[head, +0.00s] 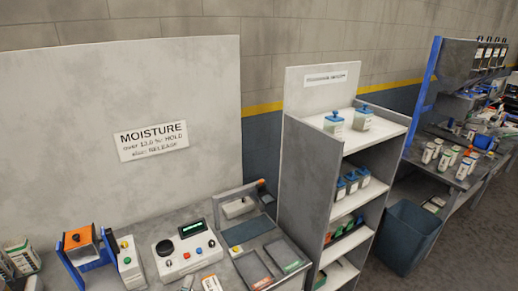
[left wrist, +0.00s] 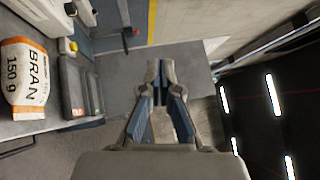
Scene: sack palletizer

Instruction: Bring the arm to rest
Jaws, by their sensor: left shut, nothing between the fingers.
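My left gripper (left wrist: 161,72) shows in the left wrist view, with its grey-and-blue fingers drawn together and nothing between them. It is in free space, to the right of the bench and apart from it. I cannot make it out clearly in the head view. My right gripper is in neither view.
A white-and-orange BRAN bag (left wrist: 24,80) stands on the bench, left of my gripper in the wrist view. In the head view, a control box (head: 184,254), an orange-and-blue device (head: 80,240) and a shelf unit (head: 300,185) line the wall. A blue bin (head: 408,235) stands right.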

